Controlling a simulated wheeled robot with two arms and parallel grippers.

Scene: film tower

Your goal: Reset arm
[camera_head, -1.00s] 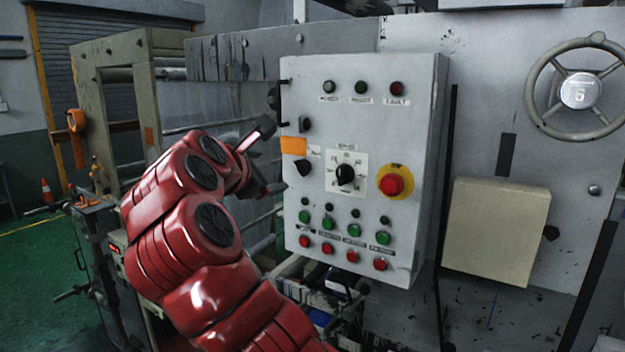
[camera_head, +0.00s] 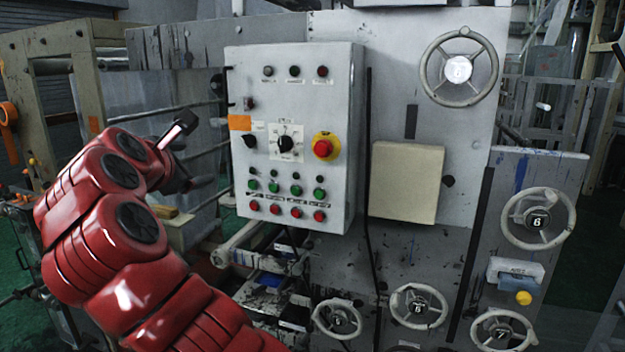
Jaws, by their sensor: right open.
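My red right arm (camera_head: 122,230) comes up from the bottom left of the head view. Its gripper (camera_head: 196,152) is at the end, with two dark fingers spread apart and nothing seen between them. The gripper appears just left of the grey control box (camera_head: 345,130), with a visible gap between the fingertips and the box's left edge. The box's front carries a black rotary knob (camera_head: 285,143), a red emergency button (camera_head: 322,148) on yellow, and rows of green and red buttons. My left gripper is not in view.
A beige cover (camera_head: 406,182) sits right of the box. A beige frame (camera_head: 88,85) with bars is behind my arm at the left.

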